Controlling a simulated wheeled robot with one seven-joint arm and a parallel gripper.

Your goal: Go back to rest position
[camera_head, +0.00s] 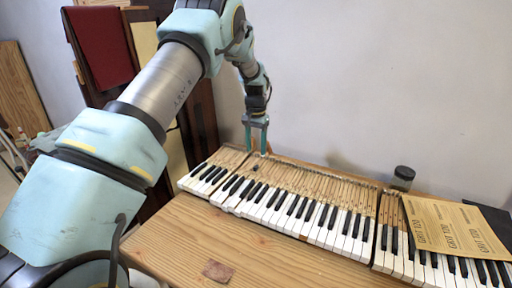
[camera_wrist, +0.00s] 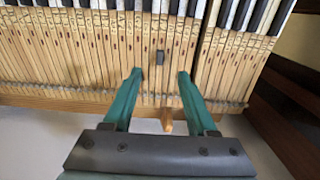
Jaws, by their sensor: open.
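My gripper (camera_head: 256,136) is open above the back part of the piano keyboard, toward its left end in the head view. In the wrist view its two green fingers (camera_wrist: 157,88) are spread apart over the bare wooden key levers (camera_wrist: 75,62). A small dark block (camera_wrist: 160,57) shows just beyond the fingertips, between them. A light wooden piece (camera_wrist: 166,120) sticks out from the back edge of the keyboard, between the fingers. The gap between the fingers looks empty. The piano keys (camera_head: 290,207) lie in a row on the wooden table.
The wooden table (camera_head: 190,245) has bare room in front of the keys, with a small brown patch (camera_head: 218,271) on it. A dark jar (camera_head: 403,178) stands behind the keys. Tan printed sheets (camera_head: 450,228) cover the right keys. A white wall (camera_head: 380,80) stands close behind.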

